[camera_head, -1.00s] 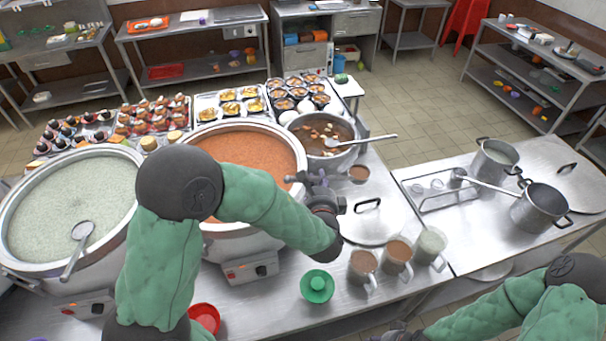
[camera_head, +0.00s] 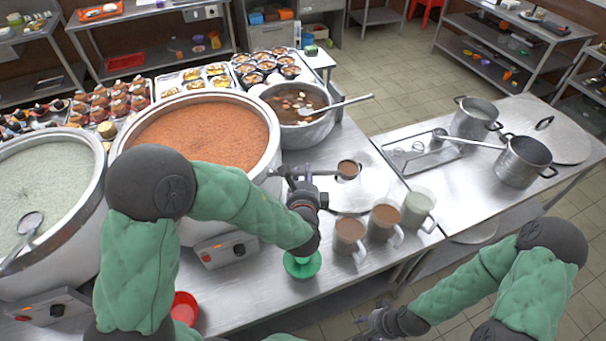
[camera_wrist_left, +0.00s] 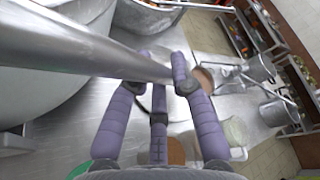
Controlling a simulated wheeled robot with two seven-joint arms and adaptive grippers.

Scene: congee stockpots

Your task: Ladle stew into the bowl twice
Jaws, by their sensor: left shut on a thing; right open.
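My left gripper (camera_head: 297,177) is shut on a metal ladle handle (camera_wrist_left: 100,45), which crosses the left wrist view. The ladle's cup (camera_head: 348,170), full of brown stew, appears level above the counter, right of the gripper. A green bowl (camera_head: 301,268) stands on the counter below my left wrist, partly hidden by it. A smaller red bowl (camera_head: 184,309) is at the lower left, partly covered by my arm. The pot of brown stew with chunks (camera_head: 297,120) stands behind, with another ladle (camera_head: 345,102) resting in it. My right gripper (camera_head: 372,320) is open and empty at the bottom.
Several filled mugs (camera_head: 383,220) stand right of the green bowl, close to a flat lid (camera_head: 355,195). A large pot of orange soup (camera_head: 200,135) and a pale green one (camera_head: 40,175) fill the left. Two small pots (camera_head: 523,162) stand at the right.

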